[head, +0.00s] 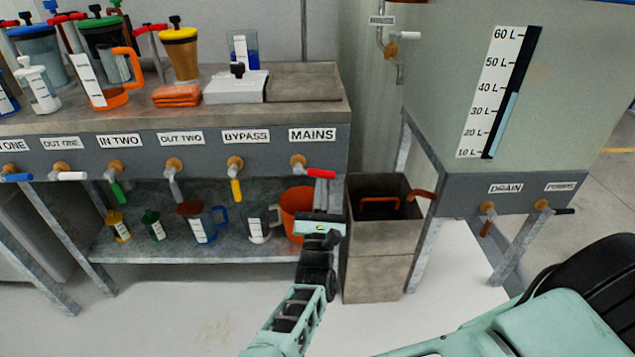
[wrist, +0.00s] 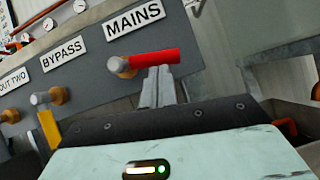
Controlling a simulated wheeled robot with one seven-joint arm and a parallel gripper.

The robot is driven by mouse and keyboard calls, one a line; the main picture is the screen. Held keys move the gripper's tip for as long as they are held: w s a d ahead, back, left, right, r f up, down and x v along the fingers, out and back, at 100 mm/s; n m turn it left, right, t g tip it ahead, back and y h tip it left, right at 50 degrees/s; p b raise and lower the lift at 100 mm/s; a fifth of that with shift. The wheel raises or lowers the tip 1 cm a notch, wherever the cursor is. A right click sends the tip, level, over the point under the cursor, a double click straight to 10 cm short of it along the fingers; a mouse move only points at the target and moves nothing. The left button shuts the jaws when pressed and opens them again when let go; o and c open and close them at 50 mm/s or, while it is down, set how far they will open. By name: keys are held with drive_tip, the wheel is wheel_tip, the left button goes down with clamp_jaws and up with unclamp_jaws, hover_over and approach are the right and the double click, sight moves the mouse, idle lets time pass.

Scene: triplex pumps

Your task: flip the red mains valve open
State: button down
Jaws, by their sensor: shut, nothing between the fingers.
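The red mains valve handle (head: 320,173) sits under the MAINS label on the grey panel and points right, about level. In the wrist view the red handle (wrist: 155,58) runs right from its brass-coloured fitting (wrist: 122,66). My gripper (head: 320,197) is below the handle in the head view. In the wrist view its fingers (wrist: 159,72) are together and empty, with their tips just under the middle of the handle. I cannot tell whether they touch it.
The yellow BYPASS handle (head: 236,190) hangs down to the left. An orange bucket (head: 297,212) stands on the lower shelf behind my gripper. A grey bin (head: 382,240) stands close on the right, beside the tank (head: 450,80). Jugs and cups line the shelf.

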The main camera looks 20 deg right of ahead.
drive_tip(key=shift+s+d+r+n+t+y+p, duration=0.1)
drive_tip(key=shift+r+n+t+y+p, duration=0.15)
drive_tip(key=shift+n+y+p, duration=0.3)
drive_tip(key=shift+w+d+r+n+t+y+p, duration=0.1)
drive_tip(key=shift+r+n+t+y+p, duration=0.1)
drive_tip(key=shift+n+y+p, duration=0.35)
drive_tip(key=shift+s+d+r+n+t+y+p, duration=0.15)
drive_tip(key=shift+n+t+y+p, duration=0.15)
drive_tip(key=shift+n, duration=0.4)
drive_tip(key=shift+f, duration=0.1)
